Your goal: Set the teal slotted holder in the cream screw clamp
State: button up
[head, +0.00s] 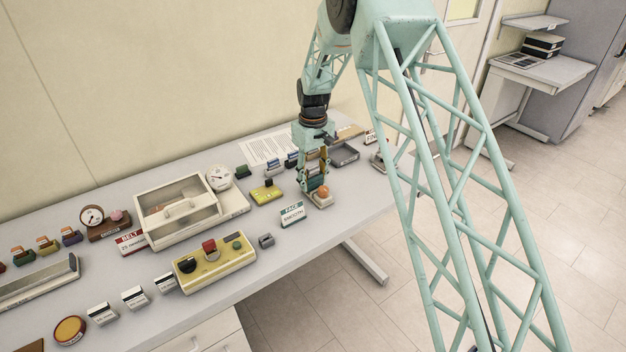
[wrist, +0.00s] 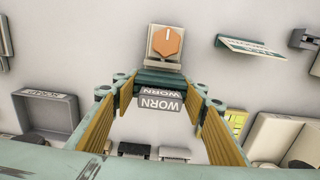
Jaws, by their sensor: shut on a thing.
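My gripper (wrist: 163,90) is shut on the teal slotted holder (wrist: 152,77), which spans the gap between its fingertips. A dark grey label reading WORN (wrist: 160,102) shows at the holder. The cream screw clamp (wrist: 165,60) with its orange knob (wrist: 166,43) lies just beyond the holder in the wrist view. In the head view my gripper (head: 312,178) points down at the clamp (head: 319,201), close to the orange knob (head: 323,190). The arm hides much of the holder there. I cannot tell whether holder and clamp touch.
A FACE sign (head: 292,214) stands in front of the clamp. A yellow block (head: 266,192) is to the left. A dark tray (head: 344,154) lies behind to the right. A lidded cream box (head: 178,208) and a yellow button box (head: 214,259) stand farther left.

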jog(key=shift+f+b, duration=0.45)
jog(key=shift+f, duration=0.55)
dwell(0.3)
jog(key=o, duration=1.1)
jog(key=shift+c, duration=0.2)
jog(key=shift+r, duration=0.15)
notch_tip(320, 180, up, 11)
jog(key=shift+r, duration=0.4)
dwell(0.4)
